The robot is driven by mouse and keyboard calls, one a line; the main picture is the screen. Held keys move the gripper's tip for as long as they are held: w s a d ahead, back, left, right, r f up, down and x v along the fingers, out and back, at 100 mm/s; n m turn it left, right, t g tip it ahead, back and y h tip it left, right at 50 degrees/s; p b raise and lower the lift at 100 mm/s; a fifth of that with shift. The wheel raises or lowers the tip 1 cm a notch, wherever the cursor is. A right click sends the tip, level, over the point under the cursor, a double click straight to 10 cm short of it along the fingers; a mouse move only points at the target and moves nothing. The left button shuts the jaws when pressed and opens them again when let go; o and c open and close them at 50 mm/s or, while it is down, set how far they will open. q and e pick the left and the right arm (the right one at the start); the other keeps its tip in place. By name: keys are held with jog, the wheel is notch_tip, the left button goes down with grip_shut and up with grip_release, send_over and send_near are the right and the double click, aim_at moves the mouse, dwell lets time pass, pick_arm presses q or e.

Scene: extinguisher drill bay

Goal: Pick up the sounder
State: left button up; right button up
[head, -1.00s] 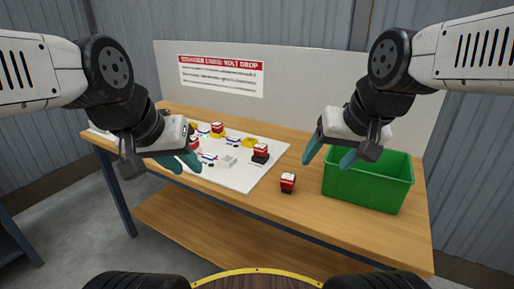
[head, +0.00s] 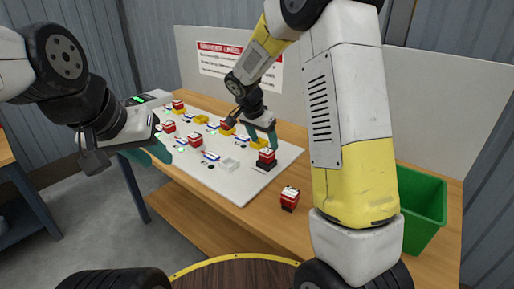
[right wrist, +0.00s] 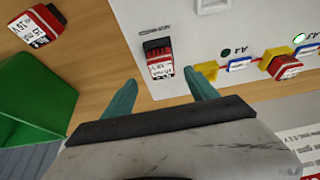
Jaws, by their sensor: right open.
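Several red-and-white labelled blocks are in view; I cannot tell which one is the sounder. One block (head: 267,157) sits in a black base at the near right of the white board (head: 240,193), and it also shows in the right wrist view (right wrist: 159,62). Another block (head: 289,198) stands loose on the wooden bench, and it shows at the upper left of the right wrist view (right wrist: 37,26). My right gripper (head: 262,134) is open and empty, just above the block in the black base, its fingers on either side in the wrist view. My left gripper (head: 156,150) is near the board's left edge, its jaw gap unclear.
A green bin (head: 424,205) stands at the bench's right end, partly behind my right arm. More red blocks, yellow holders (head: 201,119) and an empty grey holder (head: 230,165) are on the board. A sign panel (head: 215,60) rises behind. Bare bench (head: 262,212) lies around the loose block.

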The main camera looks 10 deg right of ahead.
aim_at(266, 150)
jog(key=x, duration=0.7)
jog(key=shift+w+a+f, duration=0.1)
jog(key=shift+w+f, duration=0.05)
jog(key=shift+f, duration=0.05)
jog(key=c, duration=1.4)
grip_shut()
jog(key=shift+r, duration=0.1)
